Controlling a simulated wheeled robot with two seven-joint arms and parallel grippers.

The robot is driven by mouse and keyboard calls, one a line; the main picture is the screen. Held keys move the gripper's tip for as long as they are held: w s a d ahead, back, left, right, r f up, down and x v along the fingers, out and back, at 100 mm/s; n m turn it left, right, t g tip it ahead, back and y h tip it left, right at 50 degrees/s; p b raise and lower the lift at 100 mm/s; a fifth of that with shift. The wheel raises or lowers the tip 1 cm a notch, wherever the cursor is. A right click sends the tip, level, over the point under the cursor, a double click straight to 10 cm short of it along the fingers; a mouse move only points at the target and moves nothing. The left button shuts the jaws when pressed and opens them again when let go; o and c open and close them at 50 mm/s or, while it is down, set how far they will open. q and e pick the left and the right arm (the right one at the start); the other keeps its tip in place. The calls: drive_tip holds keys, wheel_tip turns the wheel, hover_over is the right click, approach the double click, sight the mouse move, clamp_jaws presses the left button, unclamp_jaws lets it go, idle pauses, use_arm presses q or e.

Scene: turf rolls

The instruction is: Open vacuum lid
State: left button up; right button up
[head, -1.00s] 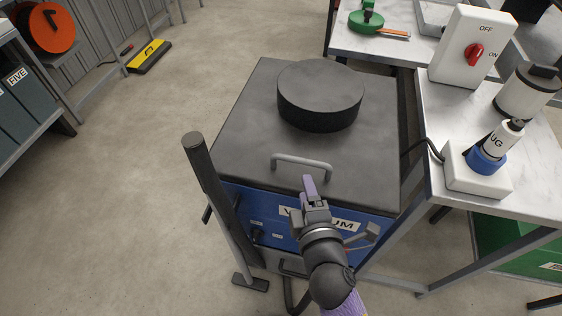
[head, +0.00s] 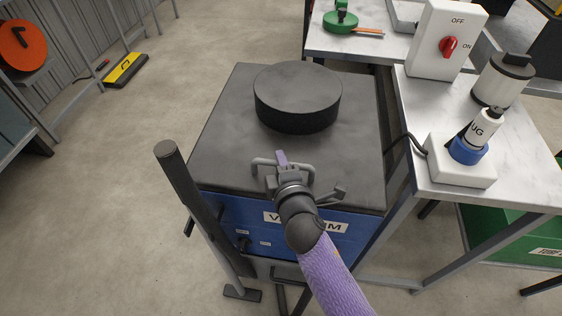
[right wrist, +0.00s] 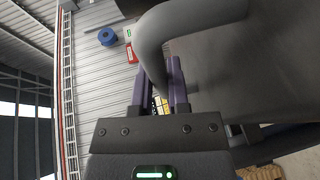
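The vacuum machine (head: 232,223) is a blue box with a label on its front, partly hidden by my right arm. Its dark grey lid (head: 225,140) lies flat and closed, with a thick black disc (head: 298,95) on top. A grey bar handle (head: 262,165) is at the lid's front edge. My right gripper (head: 282,158) is at this handle. In the right wrist view, its purple fingers (right wrist: 160,90) are apart, with the handle's curved tube (right wrist: 151,45) reaching in between them. I cannot tell whether they touch it. My left gripper is out of view.
A dark upright post (head: 185,190) stands at the machine's front left. The white bench (head: 440,125) at right holds a switch box (head: 432,45) and a plug in a blue socket (head: 468,150).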

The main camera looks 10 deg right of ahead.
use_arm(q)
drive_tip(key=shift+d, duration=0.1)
use_arm(e)
clamp_jaws()
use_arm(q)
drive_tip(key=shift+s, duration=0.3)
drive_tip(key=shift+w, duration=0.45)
